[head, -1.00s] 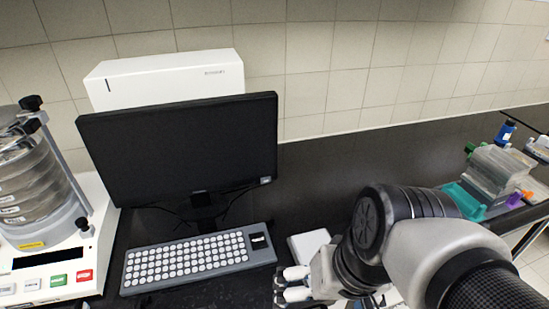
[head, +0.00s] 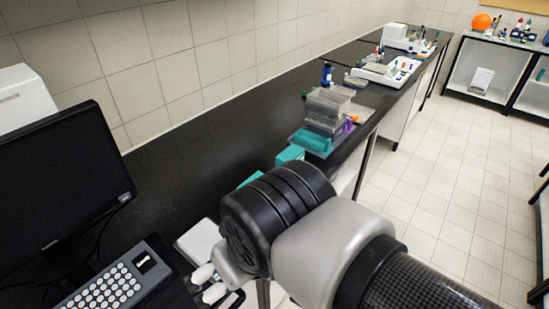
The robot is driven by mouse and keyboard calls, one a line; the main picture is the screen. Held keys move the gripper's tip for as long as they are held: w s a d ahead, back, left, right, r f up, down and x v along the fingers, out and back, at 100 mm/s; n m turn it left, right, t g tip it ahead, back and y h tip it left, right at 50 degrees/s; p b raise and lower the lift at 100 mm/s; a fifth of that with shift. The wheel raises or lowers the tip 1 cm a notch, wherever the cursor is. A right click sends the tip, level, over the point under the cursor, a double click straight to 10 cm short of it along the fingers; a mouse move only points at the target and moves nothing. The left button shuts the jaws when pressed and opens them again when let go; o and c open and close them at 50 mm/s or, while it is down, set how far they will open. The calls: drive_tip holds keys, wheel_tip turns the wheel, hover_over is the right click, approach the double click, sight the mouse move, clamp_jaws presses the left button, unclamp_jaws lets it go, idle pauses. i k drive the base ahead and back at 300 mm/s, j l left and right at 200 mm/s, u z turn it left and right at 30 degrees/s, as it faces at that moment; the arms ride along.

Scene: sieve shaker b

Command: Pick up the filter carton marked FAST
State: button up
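No marking FAST can be read in the head view, so I cannot tell which thing is the filter carton. A teal box (head: 290,154) stands on the black bench just beyond my arm. Another teal patch (head: 252,179) shows nearer, mostly hidden behind my wrist. My gripper (head: 208,283) is low in the picture, beside the keyboard and in front of a flat white thing (head: 201,240). Its pale fingertips show, but their opening is unclear. Nothing is seen held in it.
A black monitor (head: 60,185) and a grey keyboard (head: 118,282) are on the left. Clear stacked containers (head: 327,108) and a teal tray (head: 312,141) stand farther along the bench. Bare black bench (head: 185,165) lies by the wall. Tiled floor is open on the right.

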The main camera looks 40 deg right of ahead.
sight(293, 152)
drive_tip(key=z, duration=1.25)
drive_tip(key=i+l+u, duration=0.35)
drive_tip(key=u, duration=0.15)
drive_tip(key=i+l+u, duration=0.45)
drive_tip(key=i+l, duration=0.05)
drive_tip(key=l, duration=0.05)
